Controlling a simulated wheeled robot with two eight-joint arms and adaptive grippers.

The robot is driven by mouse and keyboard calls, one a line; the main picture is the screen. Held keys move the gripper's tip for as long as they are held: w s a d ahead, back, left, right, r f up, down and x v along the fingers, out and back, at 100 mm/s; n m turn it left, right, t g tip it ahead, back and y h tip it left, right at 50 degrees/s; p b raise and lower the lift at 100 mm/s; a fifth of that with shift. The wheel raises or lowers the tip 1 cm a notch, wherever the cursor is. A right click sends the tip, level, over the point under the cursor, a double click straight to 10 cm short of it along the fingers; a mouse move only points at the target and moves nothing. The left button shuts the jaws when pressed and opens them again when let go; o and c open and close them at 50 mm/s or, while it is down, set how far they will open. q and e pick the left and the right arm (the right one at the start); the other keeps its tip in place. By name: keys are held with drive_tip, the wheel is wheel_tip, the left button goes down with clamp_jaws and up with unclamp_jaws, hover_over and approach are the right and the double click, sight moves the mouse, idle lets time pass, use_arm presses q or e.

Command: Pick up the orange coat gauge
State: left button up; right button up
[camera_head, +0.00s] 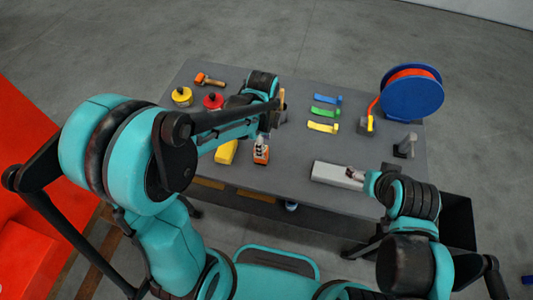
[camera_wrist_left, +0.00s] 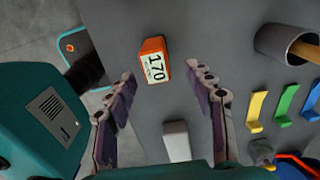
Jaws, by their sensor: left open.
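The orange coat gauge (camera_wrist_left: 152,45) is a small orange block with a white face reading 170. In the left wrist view it lies on the grey table between and just ahead of my left fingertips. In the head view the orange gauge (camera_head: 261,155) is near the table's front edge, directly below my left gripper (camera_head: 263,137). My left gripper (camera_wrist_left: 160,73) is open and empty, with a finger to either side of the gauge. My right gripper (camera_head: 355,174) is by a light grey block (camera_head: 331,173); its finger opening is too small to tell.
On the table (camera_head: 290,165), a yellow object (camera_head: 226,152) is left of the gauge. Yellow (camera_head: 322,127), green (camera_head: 326,112) and blue (camera_head: 327,99) hooked pieces lie behind right. A blue spool (camera_head: 412,95) stands at the right edge. A cup (camera_wrist_left: 285,45) holds a wooden stick.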

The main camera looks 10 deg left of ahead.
use_arm(q)
drive_tip(key=f, duration=0.2)
drive_tip(key=f+b, duration=0.1)
drive_tip(key=f, duration=0.2)
drive_tip(key=f+b, duration=0.1)
drive_tip(key=f, duration=0.1)
drive_tip(key=shift+s+a+f, duration=0.2)
drive_tip(key=shift+a, duration=0.2)
clamp_jaws()
